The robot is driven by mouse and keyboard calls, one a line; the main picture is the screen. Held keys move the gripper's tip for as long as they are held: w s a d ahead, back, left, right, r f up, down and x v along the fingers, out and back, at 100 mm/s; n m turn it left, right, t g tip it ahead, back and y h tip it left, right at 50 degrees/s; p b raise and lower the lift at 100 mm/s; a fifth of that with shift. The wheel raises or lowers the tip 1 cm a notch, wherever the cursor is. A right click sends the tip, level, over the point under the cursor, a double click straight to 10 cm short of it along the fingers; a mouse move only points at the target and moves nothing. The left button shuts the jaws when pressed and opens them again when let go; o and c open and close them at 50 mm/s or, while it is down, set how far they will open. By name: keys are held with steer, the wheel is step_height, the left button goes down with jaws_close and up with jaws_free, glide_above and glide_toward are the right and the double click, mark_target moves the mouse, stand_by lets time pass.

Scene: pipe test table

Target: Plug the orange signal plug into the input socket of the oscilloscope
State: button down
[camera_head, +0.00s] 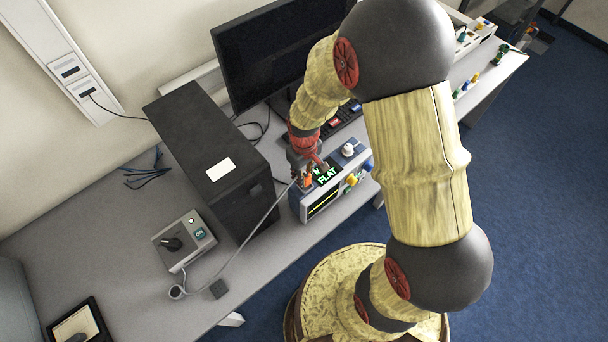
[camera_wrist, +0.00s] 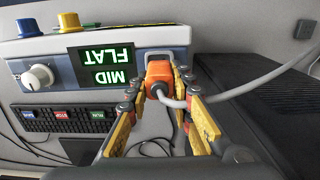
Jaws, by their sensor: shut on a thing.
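The orange signal plug (camera_wrist: 159,70) is between the fingers of my gripper (camera_wrist: 161,80), which is shut on it. A grey cable (camera_wrist: 240,87) leaves the plug to the right in the wrist view. The oscilloscope (camera_head: 327,202) stands near the table's front edge, with green "FLAT" and "MID" labels, also in the wrist view (camera_wrist: 45,65). The plug is close against the oscilloscope's end beside the labels, over a pale frame. The input socket is not visible, and I cannot tell whether the plug is touching or inside it. In the head view my gripper (camera_head: 308,178) is above the oscilloscope's left end.
A black computer tower (camera_head: 190,130) stands close left of the oscilloscope. A monitor (camera_head: 270,50) and keyboard (camera_head: 345,118) are behind. A grey control box (camera_head: 178,257) with a black knob sits front left.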

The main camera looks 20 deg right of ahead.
steer(key=shift+f+b, duration=0.8)
steer(key=shift+f, duration=0.45)
stand_by(0.4)
steer(key=c, duration=1.5)
jaws_free()
step_height(320, 180, up, 12)
steer(key=shift+f, duration=0.1)
steer(key=shift+c, duration=0.2)
